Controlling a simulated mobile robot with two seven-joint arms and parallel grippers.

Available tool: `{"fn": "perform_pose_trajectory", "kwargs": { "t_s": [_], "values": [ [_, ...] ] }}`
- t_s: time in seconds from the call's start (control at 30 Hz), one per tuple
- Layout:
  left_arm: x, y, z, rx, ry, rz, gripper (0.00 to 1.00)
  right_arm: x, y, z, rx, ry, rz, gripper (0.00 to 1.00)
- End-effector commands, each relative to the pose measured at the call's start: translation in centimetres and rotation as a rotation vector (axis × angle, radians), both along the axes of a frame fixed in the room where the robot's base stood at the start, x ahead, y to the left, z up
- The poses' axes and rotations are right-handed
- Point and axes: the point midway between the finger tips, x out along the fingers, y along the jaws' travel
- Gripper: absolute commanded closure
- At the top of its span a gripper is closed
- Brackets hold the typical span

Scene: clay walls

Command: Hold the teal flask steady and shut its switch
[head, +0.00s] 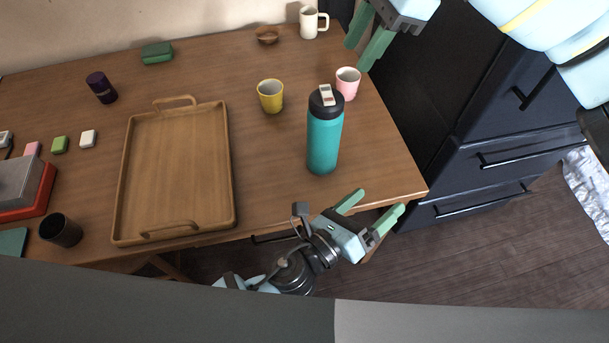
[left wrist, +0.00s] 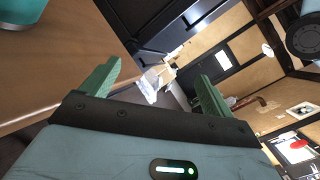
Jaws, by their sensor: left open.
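The teal flask (head: 324,142) stands upright near the table's right front edge, with a black lid. On the lid is a small white switch (head: 326,93) with a reddish mark; I cannot tell its position. In the left wrist view a teal piece of the flask (left wrist: 22,10) shows at the top left corner. My left gripper (head: 373,206) is open and empty, in front of and right of the flask, near the table edge, not touching it. Its fingers spread wide in the left wrist view (left wrist: 154,84). My right gripper (head: 360,56) is open and empty, behind and right of the flask.
A pink cup (head: 347,84) stands close behind the flask, and a yellow cup (head: 270,96) to its left. A white mug (head: 312,22) and brown bowl (head: 267,35) are at the back. A wooden tray (head: 226,170) lies left. Dark drawers (head: 500,150) stand right of the table.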

Motion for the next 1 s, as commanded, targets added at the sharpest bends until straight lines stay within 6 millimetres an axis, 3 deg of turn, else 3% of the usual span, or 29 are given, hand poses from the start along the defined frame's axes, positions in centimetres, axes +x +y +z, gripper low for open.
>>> {"fn": "perform_pose_trajectory", "kwargs": {
  "t_s": [0.2,0.43,0.67,0.83,1.0],
  "values": [
    [3.9,6.5,-0.8,0.289,-0.218,0.194,0.13,0.0,0.0,0.0,0.0,0.0,0.0,0.64],
    [6.1,11.8,-2.1,0.533,-0.32,0.344,0.13,0.0,0.0,0.0,0.0,0.0,0.0,0.64],
    [6.5,12.9,-2.4,0.588,-0.339,0.376,0.13,0.0,0.0,0.0,0.0,0.0,0.0,0.64],
    [7.1,12.7,-2.4,0.586,-0.34,0.375,0.13,0.0,0.0,0.0,0.0,0.0,0.0,0.64],
    [9.1,11.8,-2.3,0.584,-0.34,0.375,0.13,0.0,0.0,0.0,0.0,0.0,0.0,0.64]
  ]
}}
